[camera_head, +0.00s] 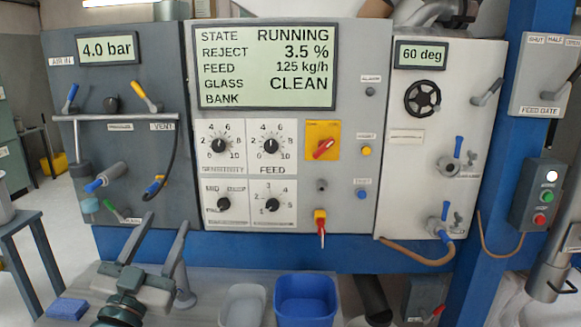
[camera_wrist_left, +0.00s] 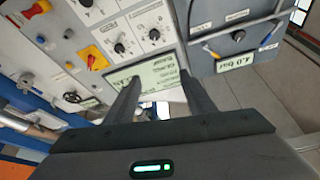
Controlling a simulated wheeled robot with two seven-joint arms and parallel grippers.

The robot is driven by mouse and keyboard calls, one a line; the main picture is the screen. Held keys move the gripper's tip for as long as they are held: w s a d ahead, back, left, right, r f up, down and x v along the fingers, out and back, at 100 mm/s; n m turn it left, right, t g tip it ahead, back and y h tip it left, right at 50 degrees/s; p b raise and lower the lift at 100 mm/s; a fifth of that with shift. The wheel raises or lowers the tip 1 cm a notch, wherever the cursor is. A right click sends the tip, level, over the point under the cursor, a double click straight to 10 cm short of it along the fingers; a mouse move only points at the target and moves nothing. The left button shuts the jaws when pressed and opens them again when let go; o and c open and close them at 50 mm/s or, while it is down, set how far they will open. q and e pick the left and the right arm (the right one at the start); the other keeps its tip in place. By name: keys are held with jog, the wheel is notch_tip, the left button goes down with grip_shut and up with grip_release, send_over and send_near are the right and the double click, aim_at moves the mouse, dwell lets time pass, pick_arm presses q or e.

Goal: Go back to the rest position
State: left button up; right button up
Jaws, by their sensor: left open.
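My left gripper (camera_head: 158,245) is at the lower left of the head view, in front of the lower edge of the control panels. Its two fingers are apart, with nothing visible between them. In the left wrist view the gripper (camera_wrist_left: 160,90) also shows spread fingers, with the panel display (camera_wrist_left: 145,72) beyond them. The middle panel's display (camera_head: 265,66) reads RUNNING, reject 3.5 %, feed 125 kg/h, glass CLEAN. My right gripper is not seen in either view.
The left panel (camera_head: 88,215) carries levers and a 4.0 bar display. A grey bin (camera_head: 230,318) and a blue bin (camera_head: 306,284) stand below the middle panel. A blue sponge-like block (camera_head: 67,309) lies left of my arm. A blue post (camera_head: 497,190) stands right.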

pick_arm(q)
jog(key=s+f+n+g+y, duration=0.1)
jog(key=s+f+g, duration=0.3)
jog(key=f, duration=0.9)
jog(key=s+f+n+g+y, duration=0.1)
jog(key=s+f+g, duration=0.3)
jog(key=f, duration=1)
jog(key=s+d+f+g, duration=0.1)
jog(key=s+f+g, duration=0.4)
jog(key=s+f, duration=0.7)
jog(key=s+d+f+g, duration=0.1)
jog(key=s+f+g, duration=0.6)
jog(key=s, duration=0.9)
jog(key=w+d+f+t, duration=0.1)
jog(key=w+f, duration=0.1)
jog(key=f, duration=0.9)
jog(key=w+d+f+t, duration=0.1)
jog(key=w+f, duration=0.2)
jog(key=f, duration=0.8)
jog(key=s+f, duration=0.4)
jog(key=f, duration=0.5)
jog(key=s+d+f+t, duration=0.1)
jog(key=s+f, duration=0.3)
jog(key=f, duration=0.5)
jog(key=shift+d+h, duration=0.2)
jog(key=shift+h, duration=0.1)
